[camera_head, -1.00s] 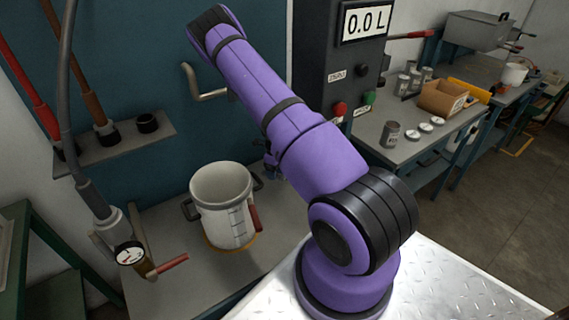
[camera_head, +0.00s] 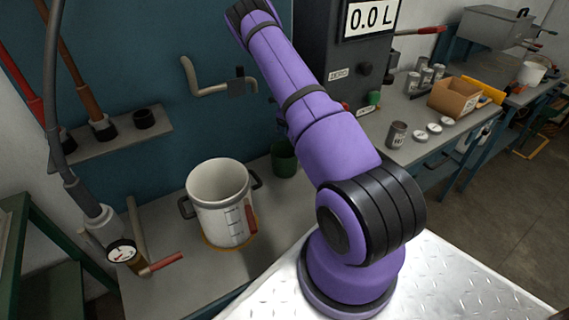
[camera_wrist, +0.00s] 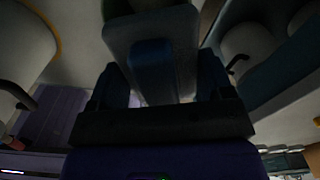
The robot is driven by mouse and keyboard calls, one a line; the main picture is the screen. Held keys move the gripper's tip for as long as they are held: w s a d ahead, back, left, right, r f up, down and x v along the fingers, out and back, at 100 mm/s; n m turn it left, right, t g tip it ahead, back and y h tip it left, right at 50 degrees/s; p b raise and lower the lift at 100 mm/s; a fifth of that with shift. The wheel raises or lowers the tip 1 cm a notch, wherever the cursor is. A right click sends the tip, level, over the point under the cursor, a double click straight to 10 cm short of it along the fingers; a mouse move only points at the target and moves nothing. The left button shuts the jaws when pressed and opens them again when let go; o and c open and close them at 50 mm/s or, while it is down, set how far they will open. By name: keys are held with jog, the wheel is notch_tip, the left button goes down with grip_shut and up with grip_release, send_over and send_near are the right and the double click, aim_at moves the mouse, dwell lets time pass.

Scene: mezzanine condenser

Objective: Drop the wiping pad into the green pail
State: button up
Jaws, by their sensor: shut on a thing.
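The green pail (camera_head: 285,158) is dark green and stands on the bench at the back, right of the white pot, partly hidden by my arm. In the wrist view my gripper (camera_wrist: 155,78) is shut on the wiping pad (camera_wrist: 152,66), a blue grip with a wider grey-green block beyond it. The picture there is dark, so the pad's edges are hard to tell. In the head view my arm hides the gripper and pad. I cannot tell how the pad lies relative to the pail.
A white pot (camera_head: 218,196) with black handles stands left of the pail. A bent pipe (camera_head: 205,90) juts from the blue wall above. A gauge with a red lever (camera_head: 160,263) is at the left front. The control box (camera_head: 350,60) and a bench with cans stand right.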

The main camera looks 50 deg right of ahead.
jog(key=shift+f, duration=2.3)
jog(key=o, duration=1)
notch_tip(320, 180, up, 11)
jog(key=shift+f, duration=0.1)
jog(key=shift+a, duration=0.1)
